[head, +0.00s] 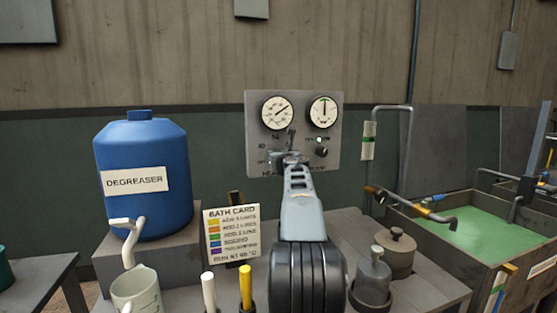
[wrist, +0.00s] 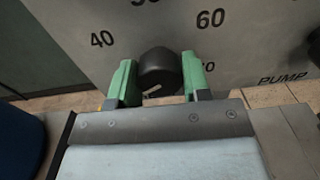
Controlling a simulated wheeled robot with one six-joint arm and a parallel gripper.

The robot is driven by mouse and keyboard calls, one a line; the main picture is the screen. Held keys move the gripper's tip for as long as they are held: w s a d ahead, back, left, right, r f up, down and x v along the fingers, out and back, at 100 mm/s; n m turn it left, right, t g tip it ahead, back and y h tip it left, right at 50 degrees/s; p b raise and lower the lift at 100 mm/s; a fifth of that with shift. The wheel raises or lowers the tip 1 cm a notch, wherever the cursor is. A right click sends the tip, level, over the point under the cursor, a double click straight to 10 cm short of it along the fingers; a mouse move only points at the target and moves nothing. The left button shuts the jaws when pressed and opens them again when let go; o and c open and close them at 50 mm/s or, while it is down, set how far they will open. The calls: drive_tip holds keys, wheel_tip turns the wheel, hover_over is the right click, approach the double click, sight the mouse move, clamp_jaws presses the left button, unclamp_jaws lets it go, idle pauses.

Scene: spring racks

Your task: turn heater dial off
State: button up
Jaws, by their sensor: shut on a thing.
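The heater dial (wrist: 158,68) is a dark round knob on the grey control panel (head: 255,105). In the wrist view the green fingers of my gripper (wrist: 159,82) stand on either side of it, shut on it. A short pale mark shows low on the knob's face, in its lower left part. The printed numbers 40 and 60 show around it. In the head view my gripper (head: 291,158) is at the panel's lower middle and hides the dial and part of its lettering.
Two round gauges (head: 277,113) sit above the dial, and a pump knob (head: 322,152) is to its right. A blue degreaser jug (head: 143,200) and a bath card (head: 230,234) stand left of my arm. Lidded pots (head: 396,252) and a green bath (head: 480,232) are on the right.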

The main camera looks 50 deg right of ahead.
drive_tip(key=shift+n, duration=0.4)
drive_tip(key=o, duration=0.9)
drive_tip(key=shift+o, duration=0.2)
drive_tip(key=b+v, duration=0.3)
drive_tip(key=v, duration=1)
drive_tip(key=shift+s+a, duration=0.25)
drive_tip(key=shift+s, duration=0.05)
